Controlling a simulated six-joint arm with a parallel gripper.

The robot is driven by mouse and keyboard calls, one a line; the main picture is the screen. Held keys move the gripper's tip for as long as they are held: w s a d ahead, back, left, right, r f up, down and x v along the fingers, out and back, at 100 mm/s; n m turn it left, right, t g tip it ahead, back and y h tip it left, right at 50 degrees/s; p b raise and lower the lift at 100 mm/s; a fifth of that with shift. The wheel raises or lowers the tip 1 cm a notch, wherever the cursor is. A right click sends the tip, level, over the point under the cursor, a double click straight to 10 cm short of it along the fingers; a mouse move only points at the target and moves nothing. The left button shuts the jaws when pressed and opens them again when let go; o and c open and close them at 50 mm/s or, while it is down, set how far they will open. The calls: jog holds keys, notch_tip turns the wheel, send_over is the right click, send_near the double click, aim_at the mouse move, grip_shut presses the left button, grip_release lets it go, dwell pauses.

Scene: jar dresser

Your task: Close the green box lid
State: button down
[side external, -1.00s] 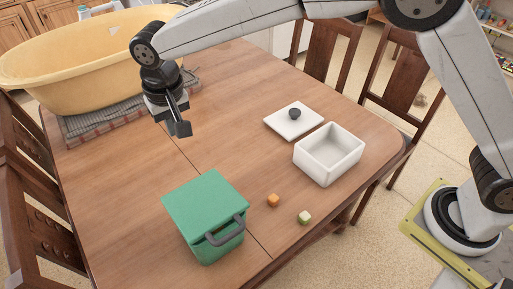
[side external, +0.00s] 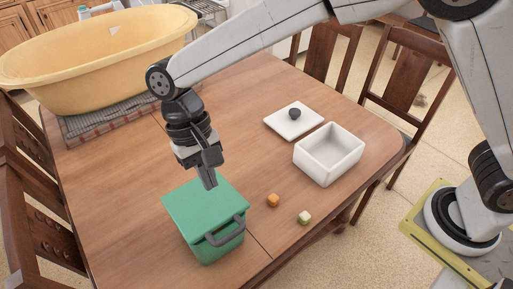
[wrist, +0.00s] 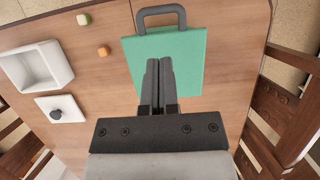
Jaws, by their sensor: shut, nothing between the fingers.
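The green box (side external: 207,246) stands on the table with its green lid (side external: 195,206) over its top. The lid lies nearly flat; whether it is fully seated I cannot tell. A grey handle (side external: 228,232) is at the box's near right side. In the wrist view the lid (wrist: 188,62) is in the middle, with the handle (wrist: 160,11) at the top. My gripper (side external: 209,184) points down over the far part of the lid, its fingers shut and empty. The fingertips (wrist: 159,62) hide part of the lid. Whether they touch it I cannot tell.
A white open box (side external: 328,160) and a white lid with a dark knob (side external: 285,125) are right of the green box. An orange cube (side external: 273,200) and a pale green cube (side external: 304,217) lie between. A yellow tub (side external: 90,65) stands at the back left.

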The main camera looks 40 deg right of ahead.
aim_at(230, 234)
jog(key=x, duration=1.1)
jog(key=shift+s+f, duration=0.1)
jog(key=shift+f, duration=0.25)
jog(key=shift+s+f, duration=0.1)
jog(key=shift+f, duration=0.15)
jog(key=shift+x, duration=1.55)
jog(key=s+v, duration=0.2)
jog(key=v, duration=1.2)
jog(key=shift+r, duration=0.45)
